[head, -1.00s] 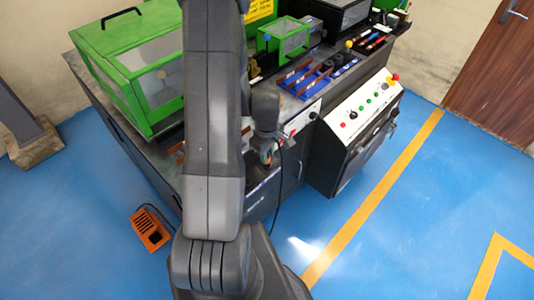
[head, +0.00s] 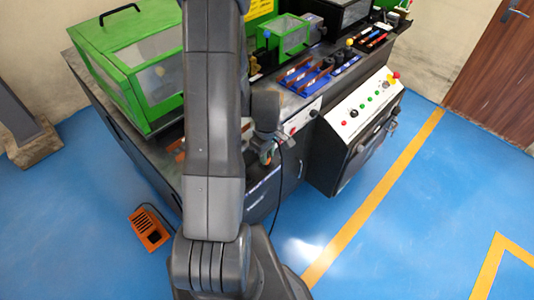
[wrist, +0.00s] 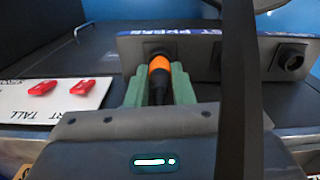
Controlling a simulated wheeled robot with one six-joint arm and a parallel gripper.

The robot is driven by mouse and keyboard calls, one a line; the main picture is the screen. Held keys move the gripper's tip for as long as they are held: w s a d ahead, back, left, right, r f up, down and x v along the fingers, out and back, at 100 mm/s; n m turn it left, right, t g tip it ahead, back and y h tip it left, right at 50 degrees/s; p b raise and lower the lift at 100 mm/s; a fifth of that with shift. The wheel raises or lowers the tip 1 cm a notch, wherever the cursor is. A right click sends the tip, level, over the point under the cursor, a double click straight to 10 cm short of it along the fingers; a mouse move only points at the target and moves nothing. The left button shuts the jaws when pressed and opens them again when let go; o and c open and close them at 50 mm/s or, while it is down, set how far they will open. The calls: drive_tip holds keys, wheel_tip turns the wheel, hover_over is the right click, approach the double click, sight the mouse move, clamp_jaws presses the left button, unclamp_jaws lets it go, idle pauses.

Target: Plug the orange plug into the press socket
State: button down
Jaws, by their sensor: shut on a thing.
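The orange plug (wrist: 159,66) is between the green fingers of my gripper (wrist: 160,82) in the wrist view. My gripper is shut on it. The plug points away from the camera at a socket panel (wrist: 205,55), whose top label partly reads "PRESS". Its front end meets or overlaps the dark socket opening behind it; I cannot tell whether it is inside. Another socket (wrist: 290,59) is open at the right of the panel. In the head view my gripper (head: 266,154) is at the front edge of the bench, and the plug cannot be made out clearly.
A white plate with red switches (wrist: 68,95) lies left of the gripper. A dark cable-like band (wrist: 240,95) crosses the wrist view, and a black cable (head: 279,190) hangs below the gripper. A green guarded machine (head: 130,60) stands on the bench. An orange pedal (head: 149,230) is on the floor.

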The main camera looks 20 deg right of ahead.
drive_tip(key=shift+f+b, duration=0.45)
drive_tip(key=shift+f, duration=0.1)
drive_tip(key=c, duration=1.2)
unclamp_jaws()
wheel_tip(320, 180, up, 14)
drive_tip(key=shift+f, duration=0.1)
drive_tip(key=shift+f, duration=0.1)
wheel_tip(320, 180, down, 14)
drive_tip(key=shift+r, duration=0.4)
